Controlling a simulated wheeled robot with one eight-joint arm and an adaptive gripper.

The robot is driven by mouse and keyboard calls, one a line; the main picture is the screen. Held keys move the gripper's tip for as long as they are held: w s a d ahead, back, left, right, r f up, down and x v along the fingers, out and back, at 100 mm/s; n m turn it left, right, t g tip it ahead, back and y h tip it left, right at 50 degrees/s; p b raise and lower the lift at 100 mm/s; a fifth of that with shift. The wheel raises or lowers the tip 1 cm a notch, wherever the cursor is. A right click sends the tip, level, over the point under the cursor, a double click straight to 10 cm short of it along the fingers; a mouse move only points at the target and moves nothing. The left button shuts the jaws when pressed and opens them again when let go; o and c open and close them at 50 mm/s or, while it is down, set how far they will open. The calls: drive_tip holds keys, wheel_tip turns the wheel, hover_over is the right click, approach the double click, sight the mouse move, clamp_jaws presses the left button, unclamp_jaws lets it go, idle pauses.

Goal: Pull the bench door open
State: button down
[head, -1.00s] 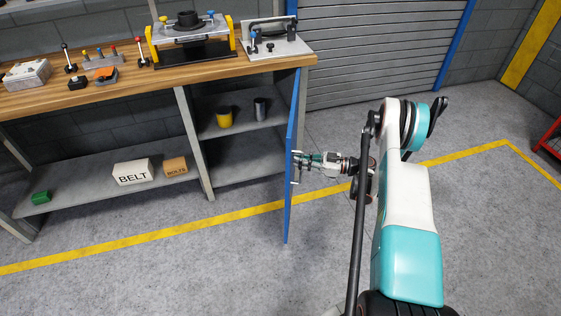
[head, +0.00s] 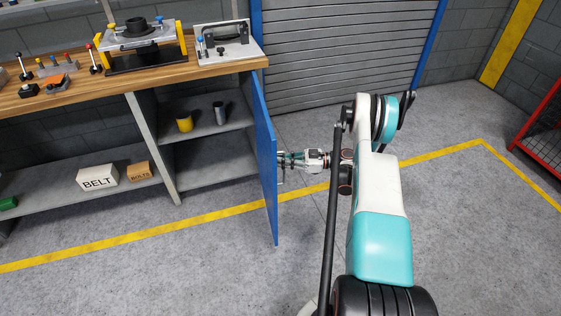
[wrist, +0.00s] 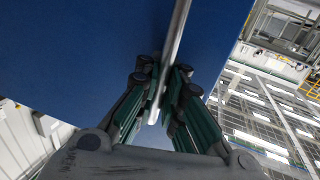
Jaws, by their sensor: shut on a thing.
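The blue bench door (head: 266,160) stands swung open at the right end of the workbench (head: 150,75), seen at a slant in the head view. It fills much of the wrist view (wrist: 70,50). A pale bar handle (wrist: 175,45) runs up the door's face. My gripper (wrist: 161,95) is shut on the handle, with its dark green fingers on either side of it. In the head view my gripper (head: 283,160) is at the door's outer face, partly hidden by the door's edge.
The open cupboard holds a yellow cup (head: 184,122) and a grey cup (head: 220,113) on its shelf. A BELT box (head: 97,178) and a BOLTS box (head: 139,171) sit on the lower shelf. The floor (head: 230,270) in front is clear. A red rack (head: 540,135) stands far right.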

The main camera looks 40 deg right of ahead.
drive_tip(key=shift+s, duration=0.15)
drive_tip(key=c, duration=2)
unclamp_jaws()
drive_tip(key=shift+s+a+r, duration=0.1)
drive_tip(key=shift+r, duration=0.05)
